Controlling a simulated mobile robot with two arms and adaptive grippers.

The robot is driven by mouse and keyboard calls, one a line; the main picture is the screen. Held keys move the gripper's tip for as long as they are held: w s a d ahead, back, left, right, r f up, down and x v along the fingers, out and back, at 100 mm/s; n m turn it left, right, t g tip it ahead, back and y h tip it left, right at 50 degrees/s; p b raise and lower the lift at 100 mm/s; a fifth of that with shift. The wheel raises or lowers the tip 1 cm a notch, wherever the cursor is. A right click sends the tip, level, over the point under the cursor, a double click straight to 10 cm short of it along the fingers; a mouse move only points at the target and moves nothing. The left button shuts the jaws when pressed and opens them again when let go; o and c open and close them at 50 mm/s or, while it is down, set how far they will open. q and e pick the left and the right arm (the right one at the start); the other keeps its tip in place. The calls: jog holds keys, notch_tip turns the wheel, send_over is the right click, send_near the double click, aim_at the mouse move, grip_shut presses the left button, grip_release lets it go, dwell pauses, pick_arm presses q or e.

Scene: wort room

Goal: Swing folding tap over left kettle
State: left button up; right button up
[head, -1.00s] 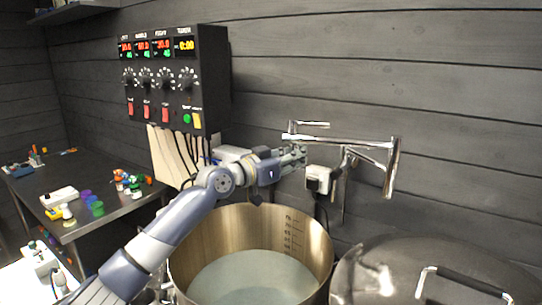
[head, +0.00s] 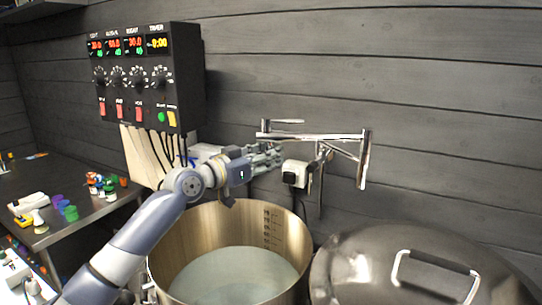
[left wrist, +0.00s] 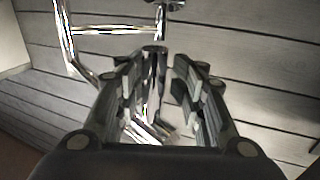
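The left kettle (head: 160,262) is open, with pale liquid inside. My left gripper (head: 279,156) is above this kettle's back rim, just left of and below the tap's arm. In the left wrist view, its fingers (left wrist: 160,78) are apart, and a chrome tap tube (left wrist: 152,85) shows between them; I cannot tell if they touch it. My right gripper is not in view.
A lidded kettle (head: 345,255) with a bar handle (head: 435,262) stands at the right. A white and black wall box (head: 296,174) sits beside the gripper. A black control panel (head: 190,80) with hanging cables is at the left, above a cluttered side table (head: 85,215).

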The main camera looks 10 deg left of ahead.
pick_arm(q)
jog(key=shift+a, duration=0.1)
jog(key=shift+s, duration=0.1)
jog(key=v, duration=1.2)
